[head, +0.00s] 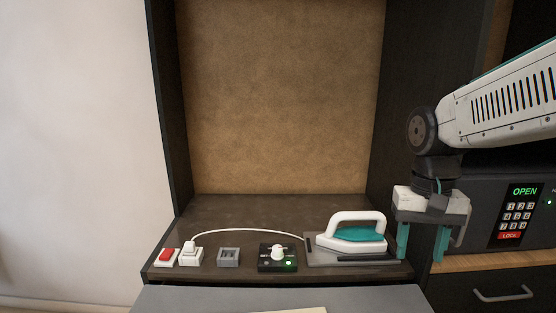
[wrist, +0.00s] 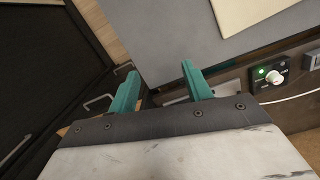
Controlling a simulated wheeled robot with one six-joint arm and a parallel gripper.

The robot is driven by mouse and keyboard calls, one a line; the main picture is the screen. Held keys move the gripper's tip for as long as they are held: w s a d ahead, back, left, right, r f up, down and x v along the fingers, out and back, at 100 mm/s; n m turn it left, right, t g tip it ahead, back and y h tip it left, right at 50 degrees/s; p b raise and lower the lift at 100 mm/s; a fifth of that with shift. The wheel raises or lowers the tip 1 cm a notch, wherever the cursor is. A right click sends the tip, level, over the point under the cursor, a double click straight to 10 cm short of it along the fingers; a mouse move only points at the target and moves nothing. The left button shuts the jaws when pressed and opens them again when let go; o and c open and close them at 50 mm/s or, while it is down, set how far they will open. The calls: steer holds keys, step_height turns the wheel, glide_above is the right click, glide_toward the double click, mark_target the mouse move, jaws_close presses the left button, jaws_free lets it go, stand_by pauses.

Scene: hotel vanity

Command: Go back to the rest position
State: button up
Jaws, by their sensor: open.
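My gripper (head: 422,243) hangs at the right in the head view, beside the right end of the vanity shelf. Its two teal fingers point down and stand apart. In the wrist view my gripper (wrist: 158,90) also shows open, with nothing between the fingers. The fingers hide a small part of what lies behind them. No rest position is marked in either view.
A white and teal iron (head: 352,234) stands on its grey plate just left of my gripper. A dial box (head: 278,257) with a green light, a grey socket (head: 228,257), a white plug (head: 190,254) and a red switch (head: 166,256) line the shelf. A safe (head: 490,206) reads OPEN.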

steer(key=s+d+n+t, duration=0.1)
steer(key=s+n+t, duration=0.1)
steer(key=s, duration=1.3)
steer(key=shift+s+r+n+t, duration=0.25)
steer(key=shift+s+n+t, duration=0.05)
steer(key=shift+s, duration=0.05)
stand_by(1.6)
